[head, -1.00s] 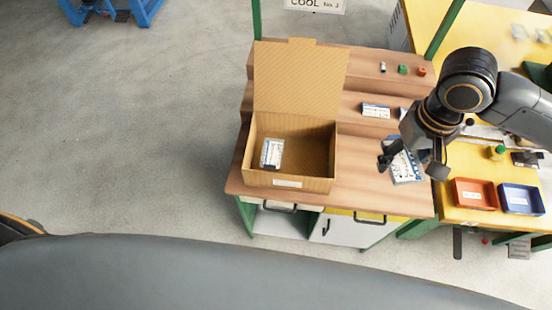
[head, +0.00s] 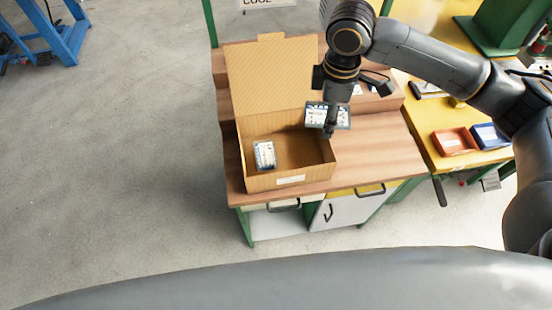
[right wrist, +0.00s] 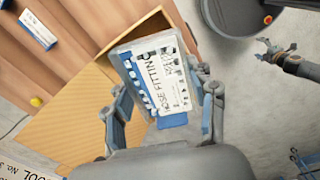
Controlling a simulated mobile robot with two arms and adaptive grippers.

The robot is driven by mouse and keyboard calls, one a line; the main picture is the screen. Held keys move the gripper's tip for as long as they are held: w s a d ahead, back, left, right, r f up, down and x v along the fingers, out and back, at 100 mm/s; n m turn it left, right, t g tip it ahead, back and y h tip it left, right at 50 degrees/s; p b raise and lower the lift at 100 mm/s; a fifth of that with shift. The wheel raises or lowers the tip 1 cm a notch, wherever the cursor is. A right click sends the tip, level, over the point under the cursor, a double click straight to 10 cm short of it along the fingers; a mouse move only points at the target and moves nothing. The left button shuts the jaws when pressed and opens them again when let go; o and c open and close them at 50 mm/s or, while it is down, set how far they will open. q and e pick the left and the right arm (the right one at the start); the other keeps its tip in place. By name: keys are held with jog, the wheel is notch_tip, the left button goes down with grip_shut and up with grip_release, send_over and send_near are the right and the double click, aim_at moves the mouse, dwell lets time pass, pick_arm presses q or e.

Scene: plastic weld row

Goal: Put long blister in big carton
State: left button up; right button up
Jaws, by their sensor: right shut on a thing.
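The big carton (head: 290,181) stands on the bench with its lid up. One blister pack (head: 264,155) lies inside at its left. My right gripper (head: 331,117) is shut on the long blister (head: 315,115), a clear pack with a white and blue label. It holds the pack at the carton's back right corner, apparently above the rim. The right wrist view shows the blister (right wrist: 165,78) between the fingers of the gripper (right wrist: 163,95), its label partly readable, with the carton's lid (right wrist: 75,120) behind. My left gripper (right wrist: 275,49) shows small at the right there, fingers spread, empty.
A stepped shelf (head: 385,103) is behind the work area. The bench top (head: 375,145) right of the carton is clear. A yellow table (head: 425,137) at the right bears a red tray (head: 454,141) and a blue tray (head: 491,135).

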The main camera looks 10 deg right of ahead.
jog(key=w+a+f+n+b, duration=0.2)
jog(key=w+f+n+b, duration=0.3)
jog(key=n, duration=0.6)
jog(key=n+b, duration=0.1)
jog(key=n, duration=0.9)
send_over(300, 155)
notch_tip(300, 155, down, 9)
notch_tip(300, 155, down, 9)
jog(key=shift+s+f, duration=0.1)
pick_arm(q)
jog(key=f, duration=0.2)
jog(key=a+f, duration=0.1)
jog(key=f, duration=0.2)
jog(key=shift+a+f, duration=0.15)
jog(key=shift+f, duration=0.2)
pick_arm(e)
jog(key=shift+d+f, duration=0.1)
jog(key=shift+f, duration=0.3)
jog(key=shift+f, duration=0.15)
jog(key=o, duration=0.9)
pick_arm(q)
jog(key=shift+f, duration=0.1)
